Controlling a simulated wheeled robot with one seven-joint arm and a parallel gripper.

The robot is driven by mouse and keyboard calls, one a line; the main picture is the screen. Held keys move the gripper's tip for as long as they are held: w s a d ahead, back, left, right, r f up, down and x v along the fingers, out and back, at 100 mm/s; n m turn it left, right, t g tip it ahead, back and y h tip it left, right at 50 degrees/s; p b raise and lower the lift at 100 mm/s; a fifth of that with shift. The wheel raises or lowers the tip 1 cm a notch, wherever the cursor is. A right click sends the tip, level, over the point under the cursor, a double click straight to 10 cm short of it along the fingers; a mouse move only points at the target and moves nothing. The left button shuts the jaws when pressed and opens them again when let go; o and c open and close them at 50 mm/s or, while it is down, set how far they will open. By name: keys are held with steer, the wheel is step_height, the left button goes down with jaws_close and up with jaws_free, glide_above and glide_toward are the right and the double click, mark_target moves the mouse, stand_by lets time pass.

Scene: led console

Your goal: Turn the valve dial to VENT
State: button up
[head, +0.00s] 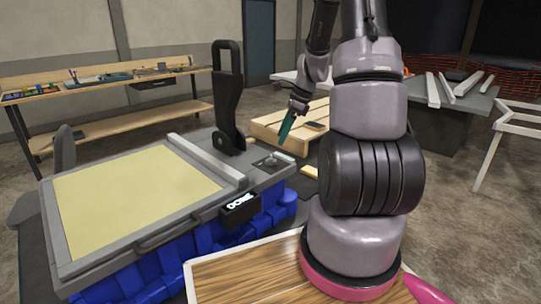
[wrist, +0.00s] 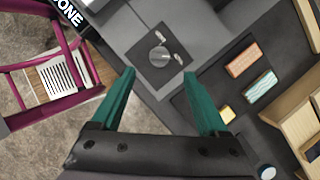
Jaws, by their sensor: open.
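The valve dial (wrist: 159,56) is a small round grey knob on a dark square plate on the grey console, with small pale marks beside it. It lies ahead of my fingertips, between their lines, and nothing touches it in the wrist view. In the head view the dial (head: 271,161) is small, on the console's right end; its pointing direction and any lettering are too small to read. My gripper (wrist: 160,73) has two teal fingers spread wide and empty. In the head view my gripper (head: 288,126) hangs above and slightly right of the dial, apart from it.
A tall black handle (head: 228,100) stands upright just left of the dial. A black DONE sign (head: 239,206) is on the console's front edge. A pale yellow panel (head: 135,195) covers much of the console. An orange block (wrist: 243,59) and a teal block (wrist: 260,87) lie right of the dial.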

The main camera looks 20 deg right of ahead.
mark_target(273, 160)
steer(key=x, duration=0.8)
steer(key=shift+f, duration=0.3)
jaws_close()
